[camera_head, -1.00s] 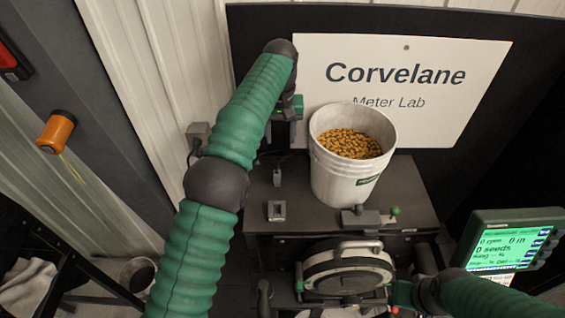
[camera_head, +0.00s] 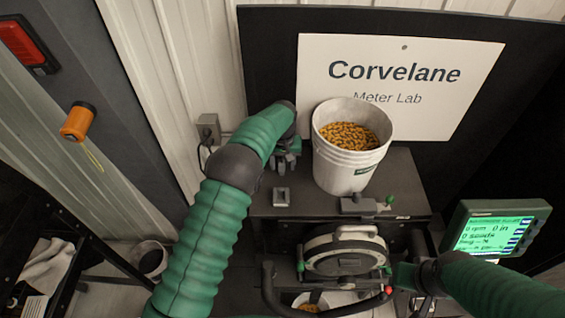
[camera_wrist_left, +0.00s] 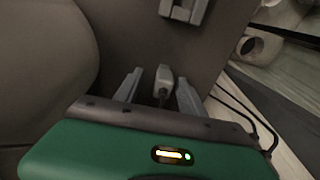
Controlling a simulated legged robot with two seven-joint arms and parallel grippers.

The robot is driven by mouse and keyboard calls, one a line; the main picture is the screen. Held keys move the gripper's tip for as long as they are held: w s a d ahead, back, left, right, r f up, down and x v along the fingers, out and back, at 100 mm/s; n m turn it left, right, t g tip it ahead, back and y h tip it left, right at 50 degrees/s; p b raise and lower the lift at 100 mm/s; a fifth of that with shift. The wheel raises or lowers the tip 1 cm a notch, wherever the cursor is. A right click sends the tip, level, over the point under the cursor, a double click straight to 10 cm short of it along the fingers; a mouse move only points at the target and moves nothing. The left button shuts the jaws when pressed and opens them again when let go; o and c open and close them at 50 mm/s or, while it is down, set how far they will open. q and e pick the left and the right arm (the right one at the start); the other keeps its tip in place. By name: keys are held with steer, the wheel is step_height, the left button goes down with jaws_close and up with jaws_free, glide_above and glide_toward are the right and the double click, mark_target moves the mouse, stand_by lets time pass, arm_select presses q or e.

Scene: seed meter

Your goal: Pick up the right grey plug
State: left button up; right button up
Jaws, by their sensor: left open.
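A small grey plug (camera_wrist_left: 162,77) with a cable lies between the two fingers of my left gripper (camera_wrist_left: 158,92) in the left wrist view. The fingers stand open on either side of it, with a gap showing. In the head view my left gripper (camera_head: 285,163) points down over the bench top, left of the white bucket, and mostly hides the plug. A grey socket block (camera_head: 281,197) sits just in front of it; it also shows at the top of the left wrist view (camera_wrist_left: 184,10). My right arm reaches the seed meter's right side; its jaws are unclear.
The bucket of yellow seed (camera_head: 345,172) stands right of my left gripper. The round seed meter (camera_head: 345,252) is in front, with a lit monitor (camera_head: 495,232) at right. A grey wall box (camera_head: 208,128) with a cable is at left. Loose cables (camera_wrist_left: 245,115) run past the bench edge.

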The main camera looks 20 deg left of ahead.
arm_select(q)
steer(key=shift+s+d, duration=0.1)
steer(key=shift+s, duration=0.05)
steer(key=shift+d, duration=0.1)
steer(key=shift+c, duration=0.6)
steer(key=shift+f, duration=0.1)
steer(key=shift+c, duration=1.3)
steer(key=shift+w+a+f, duration=0.2)
steer(key=shift+w+a, duration=0.2)
steer(key=shift+a, duration=0.1)
steer(key=c, duration=0.5)
steer(key=shift+a, duration=0.15)
jaws_close()
steer(key=shift+s, duration=0.1)
steer(key=shift+a, duration=0.1)
arm_select(e)
steer(key=shift+a+f, duration=0.1)
steer(key=shift+a, duration=0.3)
arm_select(q)
steer(key=shift+s+r, duration=0.1)
